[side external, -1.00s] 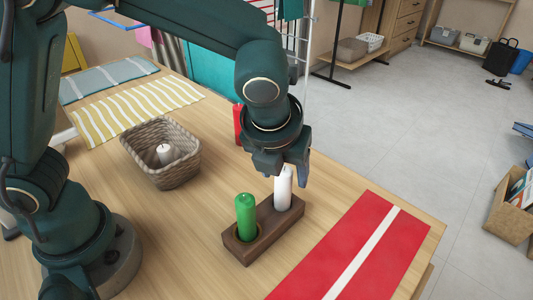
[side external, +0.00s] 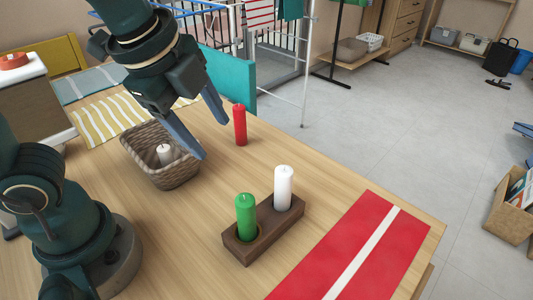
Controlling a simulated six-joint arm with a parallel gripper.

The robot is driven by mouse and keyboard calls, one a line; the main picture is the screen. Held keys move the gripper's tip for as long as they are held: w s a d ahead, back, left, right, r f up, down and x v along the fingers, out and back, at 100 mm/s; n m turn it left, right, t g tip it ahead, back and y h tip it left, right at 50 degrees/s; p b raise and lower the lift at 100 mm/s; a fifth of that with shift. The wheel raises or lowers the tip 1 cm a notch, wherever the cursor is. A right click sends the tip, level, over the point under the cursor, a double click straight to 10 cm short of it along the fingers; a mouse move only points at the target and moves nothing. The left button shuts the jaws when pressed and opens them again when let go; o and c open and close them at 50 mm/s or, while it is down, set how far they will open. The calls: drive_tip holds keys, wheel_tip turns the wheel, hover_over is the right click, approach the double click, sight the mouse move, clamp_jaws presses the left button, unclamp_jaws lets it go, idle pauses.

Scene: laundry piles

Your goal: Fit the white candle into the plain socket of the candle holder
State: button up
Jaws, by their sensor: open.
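The white candle (side external: 283,188) stands upright in the far-right socket of the dark wooden candle holder (side external: 268,234). A green candle (side external: 246,217) stands in the holder's other socket, which shows a brass-coloured ring around the candle's base. No ring shows around the white candle's base. My gripper (side external: 213,135) is open and empty, its blue-grey fingers apart and pointing down. It is up and to the left of the holder, between the wicker basket and the red candle in the picture, clear of the white candle.
A red candle (side external: 240,125) stands on the table behind the holder. A wicker basket (side external: 187,169) at the left holds a short pale candle (side external: 164,154). A red runner with a white stripe (side external: 395,247) lies at right. Striped cloths (side external: 120,113) lie at back left.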

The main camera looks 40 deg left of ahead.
drive_tip(key=s+a+f+n, duration=0.1)
drive_tip(key=s+n, duration=0.1)
drive_tip(key=n, duration=0.5)
drive_tip(key=s+a+f+n+t, duration=0.1)
drive_tip(key=s+a+n, duration=0.1)
drive_tip(key=n, duration=0.6)
drive_tip(key=shift+s+a+f, duration=0.25)
drive_tip(key=shift+s+a, duration=0.05)
drive_tip(key=shift+s, duration=0.25)
